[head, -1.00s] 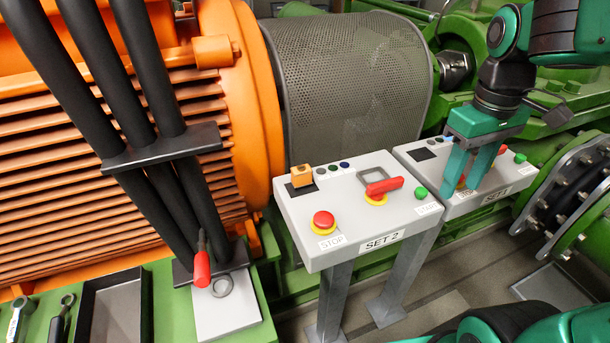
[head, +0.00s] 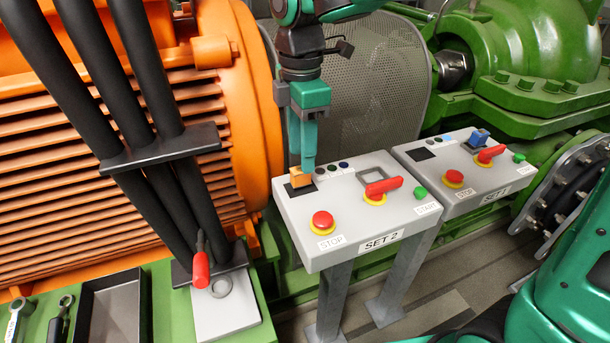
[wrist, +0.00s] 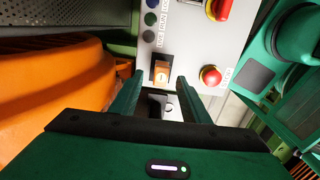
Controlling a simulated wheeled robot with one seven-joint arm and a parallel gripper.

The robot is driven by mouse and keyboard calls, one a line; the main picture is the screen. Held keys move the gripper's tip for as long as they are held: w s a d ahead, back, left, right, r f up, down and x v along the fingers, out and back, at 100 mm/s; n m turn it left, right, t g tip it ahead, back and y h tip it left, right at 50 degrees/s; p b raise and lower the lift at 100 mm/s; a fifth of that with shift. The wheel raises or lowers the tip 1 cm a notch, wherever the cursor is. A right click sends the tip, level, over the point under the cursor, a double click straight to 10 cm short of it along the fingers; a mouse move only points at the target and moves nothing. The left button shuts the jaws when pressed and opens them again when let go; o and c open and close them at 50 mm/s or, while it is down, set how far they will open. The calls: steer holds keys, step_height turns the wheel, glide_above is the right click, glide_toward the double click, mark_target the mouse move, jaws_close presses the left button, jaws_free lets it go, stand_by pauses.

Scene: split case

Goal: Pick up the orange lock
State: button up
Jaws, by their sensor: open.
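The orange lock (head: 298,179) sits at the dark square pad at the back left of the SET 2 panel (head: 345,235). In the wrist view the lock (wrist: 161,73) shows ahead, between the lines of the two fingers, with a small mark on its face. My gripper (head: 308,160) points down just above and behind the lock in the head view. Its fingers (wrist: 160,88) are open with nothing held between them. Whether a fingertip touches the lock cannot be told.
SET 2 also carries a red stop button (head: 323,220), a red handle (head: 384,187), a square frame and a green start button (head: 420,193). SET 1 (head: 455,185) stands to the right with a blue lock (head: 479,137). The orange motor (head: 245,110) is close on the left.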

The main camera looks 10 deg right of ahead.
mark_target(301, 178)
steer(key=shift+a+f, duration=0.15)
steer(key=shift+f, duration=2.6)
jaws_close()
